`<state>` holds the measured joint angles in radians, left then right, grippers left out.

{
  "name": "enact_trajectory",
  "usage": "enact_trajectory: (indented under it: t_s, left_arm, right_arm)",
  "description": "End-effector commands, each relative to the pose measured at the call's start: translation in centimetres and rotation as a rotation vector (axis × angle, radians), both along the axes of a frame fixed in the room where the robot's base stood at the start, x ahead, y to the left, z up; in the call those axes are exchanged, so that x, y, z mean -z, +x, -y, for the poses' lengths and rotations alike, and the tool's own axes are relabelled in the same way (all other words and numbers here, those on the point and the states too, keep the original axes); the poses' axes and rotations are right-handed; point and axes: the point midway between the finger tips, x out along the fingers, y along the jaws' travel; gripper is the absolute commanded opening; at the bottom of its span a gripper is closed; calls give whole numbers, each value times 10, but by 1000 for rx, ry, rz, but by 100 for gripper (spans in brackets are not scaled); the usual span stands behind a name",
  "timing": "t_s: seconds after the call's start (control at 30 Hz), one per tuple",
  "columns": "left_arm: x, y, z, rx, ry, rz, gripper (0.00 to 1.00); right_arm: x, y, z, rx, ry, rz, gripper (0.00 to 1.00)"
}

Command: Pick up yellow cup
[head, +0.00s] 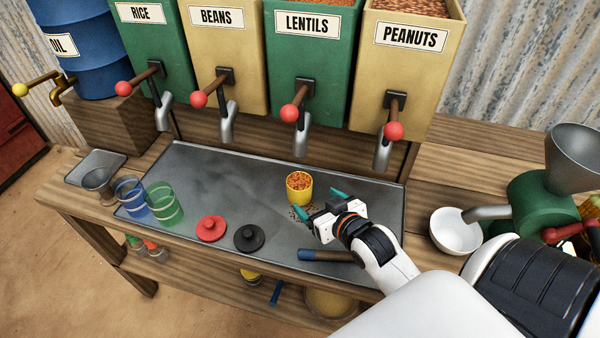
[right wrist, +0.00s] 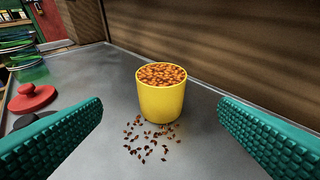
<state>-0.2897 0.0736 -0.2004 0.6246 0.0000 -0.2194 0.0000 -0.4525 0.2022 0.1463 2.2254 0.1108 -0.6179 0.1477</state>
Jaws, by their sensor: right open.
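The yellow cup (head: 299,189) stands upright on the grey metal tray, filled with small orange-brown grains. In the right wrist view the yellow cup (right wrist: 161,96) is ahead, centred between my fingers and a little beyond their tips. My right gripper (head: 318,201) is open and empty, with its teal fingers spread wide, just to the near right of the cup and not visibly touching it. Some spilled grains (right wrist: 149,139) lie on the tray between the cup and the gripper. My left gripper is not in view.
A red lid (head: 211,228) and a black lid (head: 250,237) lie on the tray (head: 200,168). Blue (head: 131,196) and green (head: 164,203) clear cups stand at left. A blue-tipped rod (head: 325,255) lies near the front edge. Dispensers with spouts (head: 300,138) hang behind. A white bowl (head: 455,230) is at right.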

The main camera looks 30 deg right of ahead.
Motion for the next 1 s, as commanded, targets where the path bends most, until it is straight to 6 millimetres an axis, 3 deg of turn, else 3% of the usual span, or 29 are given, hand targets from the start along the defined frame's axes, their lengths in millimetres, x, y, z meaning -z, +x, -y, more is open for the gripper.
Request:
enact_trajectory:
  t_s: [0.17,0.47,1.0]
  left_arm:
    - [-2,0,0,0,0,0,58]
    - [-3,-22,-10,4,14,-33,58]
    - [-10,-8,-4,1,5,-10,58]
  right_arm:
    - [5,15,2,1,1,6,83]
    - [23,59,5,1,0,5,83]
    - [44,111,10,1,-1,3,83]
